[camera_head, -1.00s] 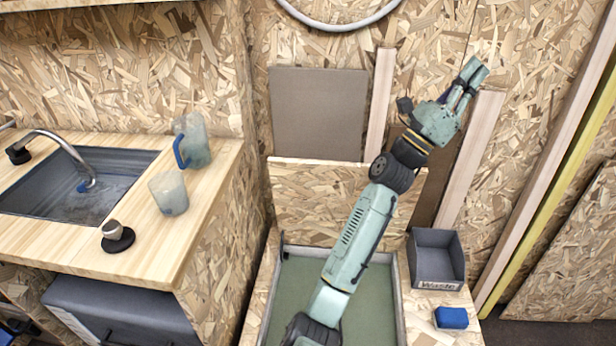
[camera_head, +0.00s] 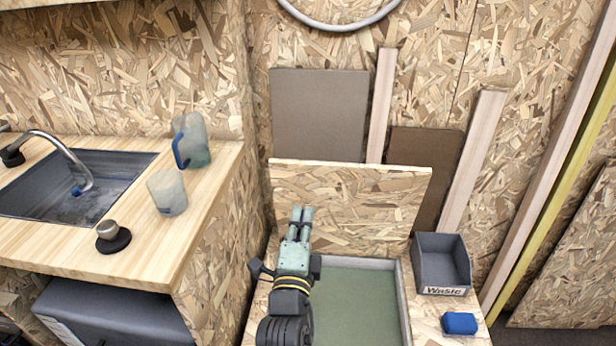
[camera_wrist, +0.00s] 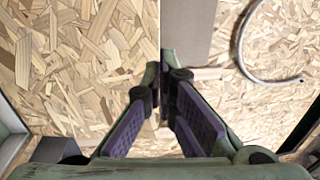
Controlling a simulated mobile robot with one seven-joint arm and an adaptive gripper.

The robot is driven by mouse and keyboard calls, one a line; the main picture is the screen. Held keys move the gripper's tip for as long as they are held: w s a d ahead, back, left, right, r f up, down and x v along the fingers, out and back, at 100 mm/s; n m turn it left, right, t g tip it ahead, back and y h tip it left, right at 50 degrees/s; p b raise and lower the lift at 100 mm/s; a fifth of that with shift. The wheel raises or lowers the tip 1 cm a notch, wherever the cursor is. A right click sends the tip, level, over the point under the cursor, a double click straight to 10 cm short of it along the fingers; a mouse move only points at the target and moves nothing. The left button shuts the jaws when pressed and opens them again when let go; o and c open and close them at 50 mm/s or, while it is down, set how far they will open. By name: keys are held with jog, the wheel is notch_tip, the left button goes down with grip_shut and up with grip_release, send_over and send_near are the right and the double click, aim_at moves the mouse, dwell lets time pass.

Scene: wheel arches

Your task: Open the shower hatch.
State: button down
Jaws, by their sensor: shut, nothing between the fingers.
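The shower hatch (camera_head: 375,195) is an OSB flap. It stands raised, upright or nearly so, at the back edge of a rectangular opening with a green-grey floor (camera_head: 362,300) and a pale rim. In the wrist view the hatch (camera_wrist: 75,60) fills the left half, its edge running down the middle. My gripper (camera_head: 303,210) is in front of the hatch's left part, fingers pointing up. In the wrist view the purple-padded fingers (camera_wrist: 163,85) come together at the tips, shut and empty. I cannot tell whether they touch the hatch. My arm covers the opening's left side.
A dark bin (camera_head: 437,280) and a blue sponge-like block (camera_head: 459,323) lie right of the opening. Left is a counter (camera_head: 60,235) with a sink (camera_head: 90,200), a jug (camera_head: 195,145) and a cup (camera_head: 168,192). Grey and brown panels (camera_head: 320,110) and battens lean behind the hatch.

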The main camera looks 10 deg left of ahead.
jog(key=shift+w+b, duration=1.05)
jog(key=shift+b, duration=1.5)
jog(key=p, duration=0.4)
send_near(309, 172)
jog(key=w+r, duration=0.1)
jog(key=w, duration=0.1)
jog(key=w+r, duration=0.2)
jog(key=w, duration=0.1)
jog(key=shift+w+d+r, duration=0.15)
jog(key=shift+w+r, duration=0.15)
jog(key=shift+w, duration=0.45)
jog(key=shift+w, duration=0.3)
jog(key=w+r+g+p, duration=0.1)
jog(key=w+p, duration=0.1)
jog(key=w, duration=0.8)
jog(key=shift+p, duration=0.4)
jog(key=shift+r, duration=0.1)
